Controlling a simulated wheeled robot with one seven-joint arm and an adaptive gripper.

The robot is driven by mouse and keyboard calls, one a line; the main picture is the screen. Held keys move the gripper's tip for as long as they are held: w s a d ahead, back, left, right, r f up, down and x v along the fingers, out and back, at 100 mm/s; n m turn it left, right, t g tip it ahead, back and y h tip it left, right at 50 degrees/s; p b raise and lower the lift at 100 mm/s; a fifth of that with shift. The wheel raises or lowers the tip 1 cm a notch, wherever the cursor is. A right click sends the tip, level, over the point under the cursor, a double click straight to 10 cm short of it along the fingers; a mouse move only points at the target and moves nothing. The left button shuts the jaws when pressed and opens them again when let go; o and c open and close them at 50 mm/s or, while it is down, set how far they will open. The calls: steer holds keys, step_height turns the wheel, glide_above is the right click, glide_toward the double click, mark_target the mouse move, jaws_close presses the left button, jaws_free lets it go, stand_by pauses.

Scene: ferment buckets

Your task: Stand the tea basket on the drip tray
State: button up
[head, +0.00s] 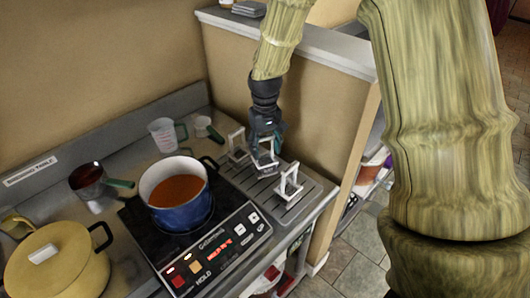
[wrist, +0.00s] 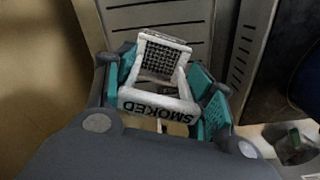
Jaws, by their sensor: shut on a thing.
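My gripper (head: 266,143) is shut on a tea basket (head: 264,161) with a white frame handle. In the wrist view the handle of this tea basket (wrist: 157,104) reads SMOKED and sits between the teal finger pads of my gripper (wrist: 168,95), with dark mesh beyond it. The slatted grey drip tray (head: 314,192) lies below, right of the cooktop, and its slats also show in the wrist view (wrist: 150,17). The held basket is over the tray; I cannot tell whether its base touches. Two other white-handled pieces stand on the tray, one behind (head: 237,143) and one in front right (head: 289,184).
A blue pot (head: 180,216) of orange-brown liquid sits on the black cooktop (head: 222,250), left of the tray. A measuring cup (head: 163,134), a dark red pan (head: 88,178) and a yellow lidded pot (head: 58,264) stand further left. A low wall (head: 312,105) rises behind the tray.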

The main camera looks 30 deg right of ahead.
mark_target(265, 159)
steer(key=shift+f+p, duration=0.35)
steer(key=shift+f, duration=1.2)
steer(key=shift+f, duration=0.15)
steer(key=o, duration=1.5)
steer(key=shift+o, duration=0.2)
steer(key=shift+r+b, duration=1.7)
steer(key=shift+r, duration=4.45)
